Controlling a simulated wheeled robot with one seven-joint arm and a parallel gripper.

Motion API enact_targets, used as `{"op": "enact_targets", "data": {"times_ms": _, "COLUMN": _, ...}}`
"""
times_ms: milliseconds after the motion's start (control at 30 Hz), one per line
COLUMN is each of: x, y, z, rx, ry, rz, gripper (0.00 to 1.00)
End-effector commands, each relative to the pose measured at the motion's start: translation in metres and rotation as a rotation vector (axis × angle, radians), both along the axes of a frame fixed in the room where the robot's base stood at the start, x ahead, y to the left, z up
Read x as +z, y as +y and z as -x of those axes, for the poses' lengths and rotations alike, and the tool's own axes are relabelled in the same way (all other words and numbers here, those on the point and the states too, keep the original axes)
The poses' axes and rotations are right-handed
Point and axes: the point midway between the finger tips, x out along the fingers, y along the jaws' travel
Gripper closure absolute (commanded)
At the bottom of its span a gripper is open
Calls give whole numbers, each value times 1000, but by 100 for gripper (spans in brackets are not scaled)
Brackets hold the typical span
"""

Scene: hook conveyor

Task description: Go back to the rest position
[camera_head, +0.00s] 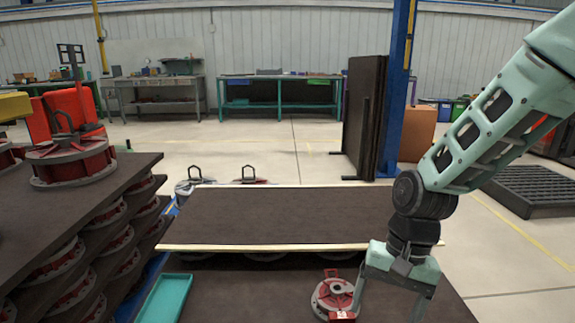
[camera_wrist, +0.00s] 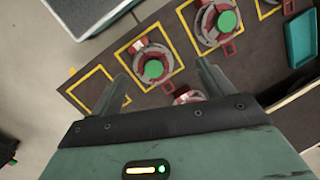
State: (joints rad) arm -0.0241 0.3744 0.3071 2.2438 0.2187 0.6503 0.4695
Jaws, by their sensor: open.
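My gripper (camera_head: 388,300) hangs from my arm at the lower right of the head view, above the dark table (camera_head: 225,285). It also shows in the wrist view (camera_wrist: 165,75), with its two fingers spread apart and nothing between them. A red and grey round part (camera_head: 335,296) lies on the table just left of my gripper in the head view. In the wrist view, round parts with green centres sit below the fingers, one (camera_wrist: 152,69) between the fingertips and another (camera_wrist: 226,20) farther up. The gripper body hides part of another red part.
Yellow-outlined squares (camera_wrist: 97,92) mark the table. A teal tray (camera_head: 165,298) lies at its left. A raised dark board (camera_head: 260,218) spans behind. Stacked shelves of red parts (camera_head: 70,165) stand at left. A blue post (camera_head: 395,100) and dark panels (camera_head: 365,115) stand behind.

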Motion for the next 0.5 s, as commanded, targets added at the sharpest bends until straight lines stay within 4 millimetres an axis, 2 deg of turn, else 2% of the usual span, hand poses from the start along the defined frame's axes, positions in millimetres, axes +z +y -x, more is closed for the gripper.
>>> {"op": "enact_targets", "data": {"times_ms": 33, "x": 15, "y": 13, "z": 22, "rx": 136, "ry": -45, "rz": 5, "gripper": 20}}
{"op": "enact_targets", "data": {"times_ms": 200, "x": 44, "y": 34, "z": 82, "rx": 510, "ry": -151, "rz": 19, "gripper": 20}}
{"op": "enact_targets", "data": {"times_ms": 500, "x": 66, "y": 35, "z": 153, "rx": 968, "ry": -277, "rz": 50, "gripper": 20}}
